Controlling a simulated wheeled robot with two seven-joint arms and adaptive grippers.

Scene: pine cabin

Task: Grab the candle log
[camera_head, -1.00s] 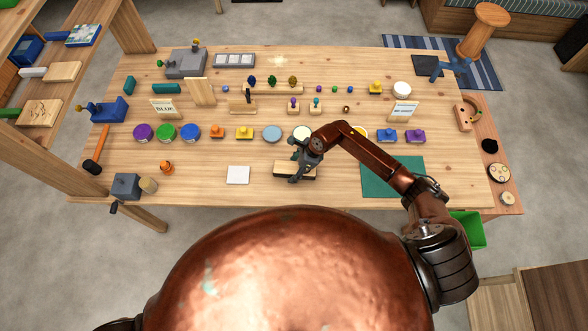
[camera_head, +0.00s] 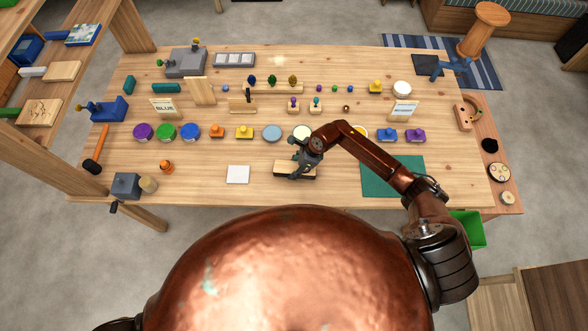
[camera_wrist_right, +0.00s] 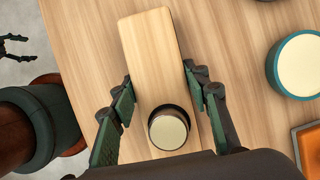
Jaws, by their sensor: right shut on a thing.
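The candle log is a pale, flat wooden block (camera_head: 281,167) at the front middle of the table. In the right wrist view the block (camera_wrist_right: 150,55) lies lengthwise, with a round, dark-rimmed candle (camera_wrist_right: 168,130) with a cream top at its near end. My right gripper (camera_head: 295,171) is shut on the candle log, and in the right wrist view its fingers (camera_wrist_right: 160,100) flank the block's long sides. The arm partly hides the log in the head view. My left gripper (camera_wrist_right: 18,47) shows small at the upper left of the right wrist view, its fingers apart and empty, over the floor.
A white card (camera_head: 238,175) lies left of the log and a green mat (camera_head: 385,180) lies to the right. A row of coloured discs and blocks stands behind, including a blue disc (camera_head: 189,132). The tabletop between card and mat is mostly bare.

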